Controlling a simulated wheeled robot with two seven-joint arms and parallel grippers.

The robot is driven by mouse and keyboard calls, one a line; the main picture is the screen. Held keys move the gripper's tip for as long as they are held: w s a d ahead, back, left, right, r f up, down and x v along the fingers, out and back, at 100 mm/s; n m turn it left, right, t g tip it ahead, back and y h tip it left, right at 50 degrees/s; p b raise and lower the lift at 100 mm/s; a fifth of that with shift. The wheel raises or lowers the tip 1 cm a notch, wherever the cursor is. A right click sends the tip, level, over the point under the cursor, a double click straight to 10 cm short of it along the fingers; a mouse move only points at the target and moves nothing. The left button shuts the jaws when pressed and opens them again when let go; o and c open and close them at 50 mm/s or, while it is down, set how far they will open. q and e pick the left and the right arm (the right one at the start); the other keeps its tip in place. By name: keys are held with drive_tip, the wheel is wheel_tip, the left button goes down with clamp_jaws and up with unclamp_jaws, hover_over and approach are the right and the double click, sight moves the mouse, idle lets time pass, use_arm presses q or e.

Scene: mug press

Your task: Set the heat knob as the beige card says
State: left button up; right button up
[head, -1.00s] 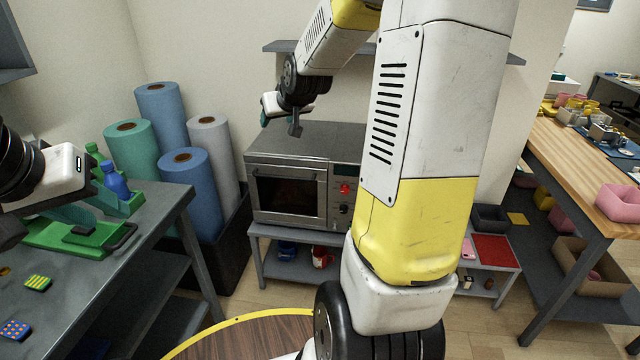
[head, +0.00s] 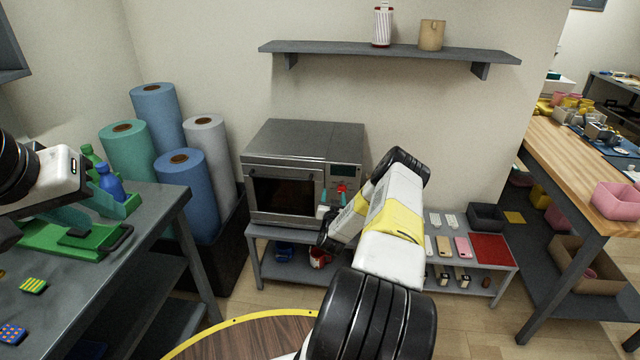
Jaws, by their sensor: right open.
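The grey oven (head: 300,165) stands on a low shelf unit, its door shut. Its control panel at the right of the front has a dark display and a red knob (head: 341,189); knob markings are too small to read. My right gripper (head: 324,212) is at the lower part of this panel, open, largely hidden by my own forearm; I cannot tell whether it touches a knob. A tan or beige card (head: 444,246) lies on the low table right of the oven; its print is unreadable.
Other cards, including a pink one (head: 462,247), lie beside a red mat (head: 491,248). A wall shelf (head: 390,50) holds a striped bottle (head: 382,24) and a tan canister (head: 432,35). Rolls (head: 188,190) stand left of the oven. A green tray (head: 50,240) is on the left bench.

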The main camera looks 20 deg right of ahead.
drive_tip(key=w+d+f+m+h, duration=0.1)
drive_tip(key=w+d+f, duration=0.2)
drive_tip(key=w+d, duration=0.1)
drive_tip(key=shift+d, duration=0.65)
clamp_jaws()
